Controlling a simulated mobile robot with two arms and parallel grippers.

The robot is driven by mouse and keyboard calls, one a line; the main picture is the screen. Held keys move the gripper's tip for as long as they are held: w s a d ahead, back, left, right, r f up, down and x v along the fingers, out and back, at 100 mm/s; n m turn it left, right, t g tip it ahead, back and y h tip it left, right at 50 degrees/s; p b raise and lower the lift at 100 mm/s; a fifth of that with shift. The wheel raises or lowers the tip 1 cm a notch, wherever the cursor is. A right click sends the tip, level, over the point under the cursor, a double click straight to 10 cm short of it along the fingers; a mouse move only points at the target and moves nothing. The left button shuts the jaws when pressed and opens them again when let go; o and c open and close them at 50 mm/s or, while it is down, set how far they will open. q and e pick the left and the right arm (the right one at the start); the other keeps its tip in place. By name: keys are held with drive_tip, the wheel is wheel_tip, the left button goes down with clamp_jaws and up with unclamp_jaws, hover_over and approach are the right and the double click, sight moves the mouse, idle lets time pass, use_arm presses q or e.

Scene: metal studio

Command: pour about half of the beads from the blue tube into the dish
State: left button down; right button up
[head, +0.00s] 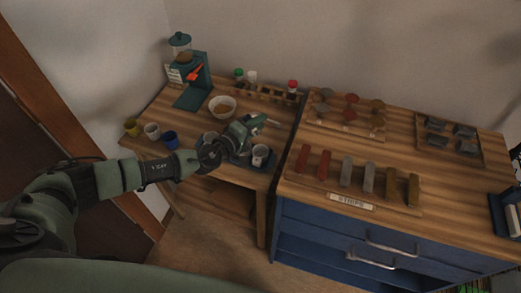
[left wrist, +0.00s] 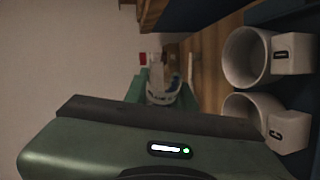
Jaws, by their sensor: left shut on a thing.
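My left gripper (head: 251,125) reaches over the wooden table and is shut on a small pale, tube-like thing with a bluish part (left wrist: 172,87), which looks like the blue tube. It is held above the table, just behind the white cups. The fingers cover much of it, and I cannot make out the beads or its exact tilt. A pale round dish (head: 222,106) stands on the table, left of and a little behind the gripper. Its inside looks brownish, but its contents are too small to tell. My right gripper is not in view.
White cups marked D (left wrist: 248,56) and C (left wrist: 250,115) stand close by the gripper. A wooden rack (head: 270,93) with capped items is behind. A green dispenser (head: 193,85) stands at the back left, small mugs (head: 152,131) at the front left. A blue cabinet (head: 345,235) adjoins right.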

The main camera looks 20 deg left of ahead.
use_arm(q)
drive_tip(key=shift+d+r+m+t, duration=0.1)
drive_tip(key=shift+r+m+t, duration=0.2)
drive_tip(key=shift+m, duration=0.2)
idle(1.2)
drive_tip(key=shift+f, duration=0.1)
